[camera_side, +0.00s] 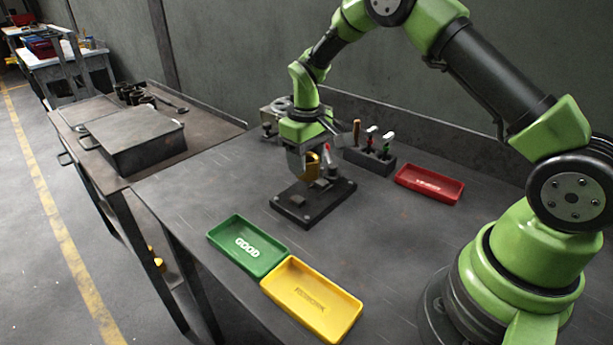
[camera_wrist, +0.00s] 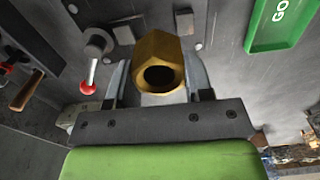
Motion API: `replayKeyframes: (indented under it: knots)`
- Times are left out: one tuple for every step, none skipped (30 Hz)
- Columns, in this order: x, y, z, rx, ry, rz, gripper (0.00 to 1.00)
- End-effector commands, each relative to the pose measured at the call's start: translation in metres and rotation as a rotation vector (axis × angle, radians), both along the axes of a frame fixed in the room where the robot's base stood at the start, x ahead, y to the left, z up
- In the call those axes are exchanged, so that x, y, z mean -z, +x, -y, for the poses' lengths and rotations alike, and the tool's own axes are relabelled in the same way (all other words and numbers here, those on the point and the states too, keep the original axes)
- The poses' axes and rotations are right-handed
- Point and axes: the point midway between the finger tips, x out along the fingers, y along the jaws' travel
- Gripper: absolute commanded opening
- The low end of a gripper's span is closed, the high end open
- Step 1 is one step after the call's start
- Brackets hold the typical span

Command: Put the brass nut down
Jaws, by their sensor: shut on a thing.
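The brass nut (camera_side: 312,161) is held in my gripper (camera_side: 308,166), above a dark fixture (camera_side: 312,207) on the bench. In the wrist view the nut (camera_wrist: 161,48) is a hexagonal brass piece with a round dark hole facing the camera. The two fingers of my gripper (camera_wrist: 158,80) close on it from either side. The fixture has small blocks and a red-knobbed lever (camera_wrist: 91,72) beside the nut. From the side view I cannot tell whether the nut touches any part of the fixture.
A green tray marked GOOD (camera_side: 228,240) and a yellow tray (camera_side: 349,320) lie at the front of the bench. A red tray (camera_side: 430,199) lies at the right. A black tool rack (camera_side: 369,161) stands behind the fixture. A metal box (camera_side: 135,140) sits on the left table.

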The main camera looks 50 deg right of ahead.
Motion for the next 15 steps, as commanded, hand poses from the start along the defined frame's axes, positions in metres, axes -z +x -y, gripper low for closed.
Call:
replayKeyframes:
  knots:
    - [-0.012, 0.001, 0.0, -0.001, -0.002, 0.007, 0.07]
    - [-0.017, 0.001, 0.0, -0.001, -0.002, 0.006, 0.07]
    - [-0.024, 0.001, 0.0, 0.0, -0.001, 0.005, 0.07]
    - [-0.028, 0.001, 0.0, 0.0, -0.001, 0.006, 0.07]
    - [-0.032, 0.0, 0.0, 0.0, -0.001, 0.004, 0.07]
    - [-0.038, -0.001, -0.001, -0.001, -0.002, 0.005, 0.07]
    - [-0.042, -0.003, -0.002, -0.001, -0.002, 0.003, 0.07]
    - [-0.046, -0.005, -0.004, -0.001, -0.002, 0.003, 0.07]
    - [-0.051, -0.01, -0.006, -0.002, -0.002, 0.001, 0.07]
    - [-0.055, -0.014, -0.009, -0.003, -0.002, 0.001, 0.07]
    - [-0.059, -0.019, -0.012, -0.004, -0.002, 0.002, 0.07]
    - [-0.063, -0.026, -0.016, -0.003, -0.002, 0.001, 0.07]
    - [-0.067, -0.033, -0.019, -0.004, -0.001, 0.001, 0.07]
    - [-0.07, -0.039, -0.023, -0.004, -0.002, 0.001, 0.07]
    - [-0.074, -0.048, -0.027, -0.003, -0.002, 0.0, 0.07]
